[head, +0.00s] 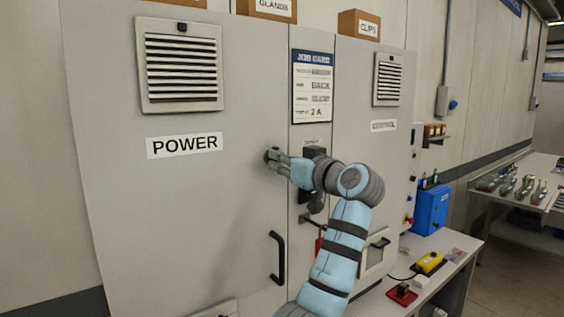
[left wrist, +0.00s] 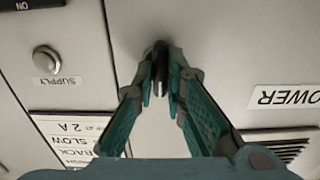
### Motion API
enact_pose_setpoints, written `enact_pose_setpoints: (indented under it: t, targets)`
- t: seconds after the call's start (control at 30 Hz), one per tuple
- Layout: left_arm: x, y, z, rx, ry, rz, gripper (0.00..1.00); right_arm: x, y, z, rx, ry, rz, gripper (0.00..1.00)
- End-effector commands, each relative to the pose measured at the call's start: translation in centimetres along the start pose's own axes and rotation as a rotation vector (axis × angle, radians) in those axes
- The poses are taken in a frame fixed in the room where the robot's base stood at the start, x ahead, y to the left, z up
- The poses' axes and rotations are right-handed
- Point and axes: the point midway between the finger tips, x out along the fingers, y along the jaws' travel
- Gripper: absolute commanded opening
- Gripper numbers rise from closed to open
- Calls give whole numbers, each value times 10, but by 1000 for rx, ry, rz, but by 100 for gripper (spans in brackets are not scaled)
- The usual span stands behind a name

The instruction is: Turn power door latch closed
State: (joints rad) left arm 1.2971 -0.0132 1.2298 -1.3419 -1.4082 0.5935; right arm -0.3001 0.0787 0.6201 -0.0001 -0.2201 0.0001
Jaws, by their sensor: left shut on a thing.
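The power door (head: 200,220) is a large grey panel with a POWER label and a vent, and it looks shut. Its small dark latch (left wrist: 160,52) sits near the door's right edge. My left gripper (head: 273,157) is at the latch with its fingers closed around it. In the left wrist view the green finger pads (left wrist: 160,78) meet on the latch, hiding part of it. I cannot tell the latch's exact angle. My right gripper is not in view.
A black door handle (head: 278,257) stands out below the latch. A job card (head: 312,87) hangs on the middle strip, right of the power door. The control door (head: 375,150) is farther right. A bench with a yellow box (head: 430,262) stands at the lower right.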

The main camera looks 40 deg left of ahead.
Motion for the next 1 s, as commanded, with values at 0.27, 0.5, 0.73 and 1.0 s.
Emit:
enact_pose_setpoints:
  t: [0.27, 0.5, 0.73, 1.0]
  targets:
    - [0, 0, 0, -2, 0, 0, 0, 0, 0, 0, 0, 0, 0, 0]
    - [0, 0, 0, -2, 0, 0, 32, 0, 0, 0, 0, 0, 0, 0]
    - [0, 0, 0, -2, 0, 0, 32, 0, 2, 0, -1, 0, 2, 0]
    - [-40, 2, 1, -3, -1, 5, 32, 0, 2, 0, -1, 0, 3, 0]
